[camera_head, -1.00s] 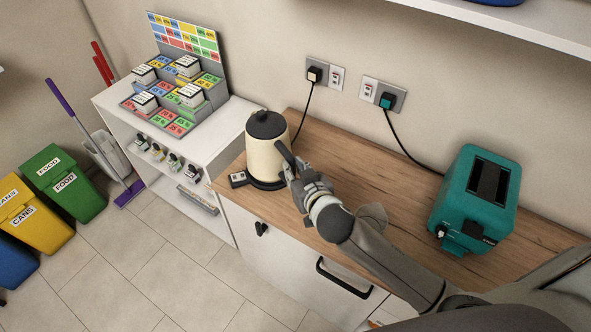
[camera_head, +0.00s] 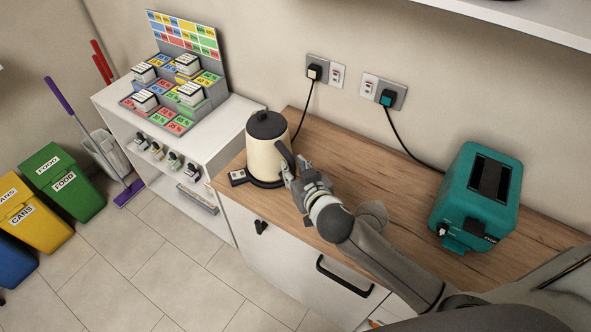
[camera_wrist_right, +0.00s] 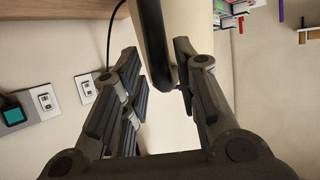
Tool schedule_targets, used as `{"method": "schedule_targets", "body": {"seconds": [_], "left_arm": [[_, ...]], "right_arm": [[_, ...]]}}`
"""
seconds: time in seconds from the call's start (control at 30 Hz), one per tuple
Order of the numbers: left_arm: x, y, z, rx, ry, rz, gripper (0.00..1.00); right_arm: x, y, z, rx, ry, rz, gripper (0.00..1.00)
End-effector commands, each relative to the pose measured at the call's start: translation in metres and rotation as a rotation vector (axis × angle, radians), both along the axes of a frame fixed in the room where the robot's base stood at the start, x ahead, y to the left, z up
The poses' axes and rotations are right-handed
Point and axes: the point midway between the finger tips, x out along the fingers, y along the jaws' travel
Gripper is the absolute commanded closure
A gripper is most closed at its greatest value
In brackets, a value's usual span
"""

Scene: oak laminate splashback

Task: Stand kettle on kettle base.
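The cream kettle (camera_head: 266,160) with a black lid and handle stands upright at the left end of the wooden counter. The dark kettle base (camera_head: 268,184) shows as a rim under it, and the kettle appears seated on it. My right gripper (camera_head: 288,172) is at the handle, on the kettle's right side. In the right wrist view the black handle (camera_wrist_right: 158,45) lies between the fingers of my right gripper (camera_wrist_right: 162,78). The fingers are apart, with a visible gap beside the handle. My left gripper is not in view.
A small dark box (camera_head: 238,177) sits left of the base. A teal toaster (camera_head: 474,200) stands on the counter (camera_head: 385,185) at right. A white shelf unit (camera_head: 222,128) adjoins the left. Wall sockets (camera_head: 385,92) with cords are behind.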

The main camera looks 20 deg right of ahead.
Motion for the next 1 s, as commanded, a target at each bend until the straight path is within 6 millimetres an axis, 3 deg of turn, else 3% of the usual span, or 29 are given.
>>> {"method": "schedule_targets", "body": {"seconds": [0.27, 1.0], "left_arm": [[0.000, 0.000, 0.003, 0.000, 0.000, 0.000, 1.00], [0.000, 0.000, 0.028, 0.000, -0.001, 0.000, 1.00]], "right_arm": [[-0.007, 0.000, -0.003, -0.001, 0.013, -0.001, 0.71], [-0.061, -0.002, 0.022, 0.000, 0.009, -0.001, 0.71]]}}
